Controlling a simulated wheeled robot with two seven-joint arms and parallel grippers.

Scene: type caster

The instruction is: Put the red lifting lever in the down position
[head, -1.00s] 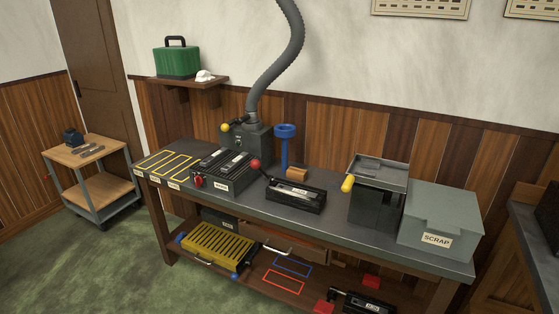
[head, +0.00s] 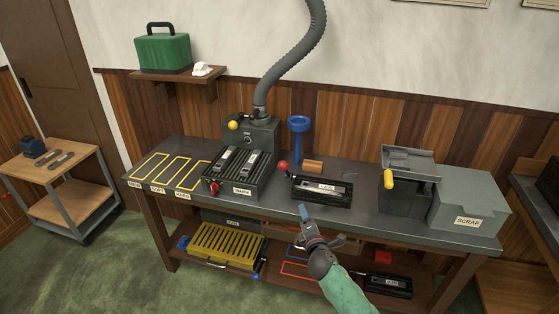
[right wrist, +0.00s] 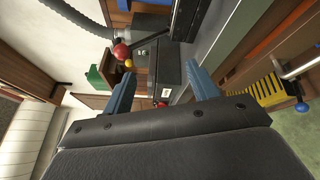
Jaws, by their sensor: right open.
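The red ball of the lifting lever (head: 283,165) sits at the left end of the black mold device (head: 322,189) on the workbench. It stands a little above the bench top, at the end of a short dark rod. In the right wrist view the red ball (right wrist: 122,51) and its rod show beyond the fingers, up and to the left. My right gripper (head: 304,212) is in front of the bench's front edge, below the mold device and apart from the lever. In the right wrist view its two blue fingers (right wrist: 161,72) are spread, with nothing held.
Left of the lever stands a black box labelled WARM (head: 240,176) with a red knob. Behind are a blue funnel stand (head: 299,135) and a brown block (head: 313,165). A yellow-handled machine (head: 407,200) and grey scrap bin (head: 470,207) stand at right.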

